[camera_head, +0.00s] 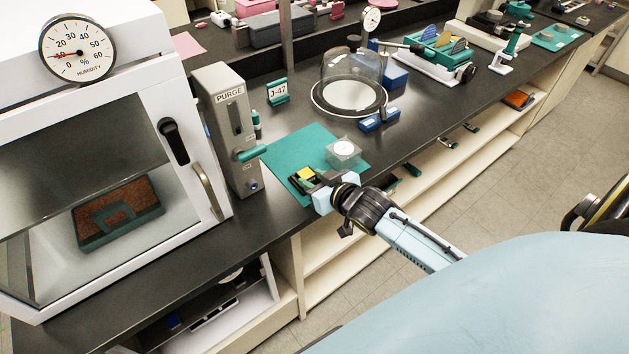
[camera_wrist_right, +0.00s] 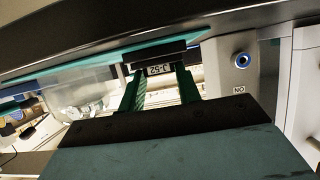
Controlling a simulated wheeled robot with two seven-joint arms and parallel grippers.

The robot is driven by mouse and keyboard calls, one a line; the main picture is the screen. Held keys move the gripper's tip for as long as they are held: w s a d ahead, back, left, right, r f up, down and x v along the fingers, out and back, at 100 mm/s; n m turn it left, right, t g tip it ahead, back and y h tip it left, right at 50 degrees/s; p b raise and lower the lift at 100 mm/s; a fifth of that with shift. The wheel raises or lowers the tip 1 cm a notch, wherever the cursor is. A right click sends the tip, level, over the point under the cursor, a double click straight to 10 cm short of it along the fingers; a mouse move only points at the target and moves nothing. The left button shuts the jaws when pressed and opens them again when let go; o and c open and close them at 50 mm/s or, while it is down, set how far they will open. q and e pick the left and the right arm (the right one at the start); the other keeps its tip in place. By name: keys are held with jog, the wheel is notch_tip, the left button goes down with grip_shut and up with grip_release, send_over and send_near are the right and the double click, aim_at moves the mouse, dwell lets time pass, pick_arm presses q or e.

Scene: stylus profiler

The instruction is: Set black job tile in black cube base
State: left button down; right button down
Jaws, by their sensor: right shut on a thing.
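My right gripper (camera_head: 320,184) reaches in from the lower right, low over the front of the teal mat. In the right wrist view its two green fingers (camera_wrist_right: 160,78) are shut on a small black tile (camera_wrist_right: 160,58) with a white label. A black piece with a yellow patch (camera_head: 305,174) shows on the mat, just beyond the fingertips in the head view. I take it for the black cube base, but its slot is too small to make out. I cannot tell whether the tile touches it. My left gripper is not in view.
A clear cube with a white disc (camera_head: 344,151) stands close on the teal mat (camera_head: 292,150). The PURGE unit (camera_head: 226,125) and a glass-fronted cabinet (camera_head: 120,130) are to the left. A bell jar (camera_head: 352,80) and a J-47 stand (camera_head: 277,92) stand behind.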

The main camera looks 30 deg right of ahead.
jog(key=shift+f, duration=0.2)
jog(key=shift+s+a+f, duration=0.1)
jog(key=shift+s+f, duration=0.25)
jog(key=shift+f, duration=0.35)
jog(key=c, duration=1.1)
grip_release()
jog(key=shift+o, duration=0.2)
jog(key=shift+r, duration=0.25)
jog(key=shift+o, duration=0.3)
jog(key=r+p+v, duration=0.1)
jog(key=v, duration=1)
jog(key=shift+r, duration=0.3)
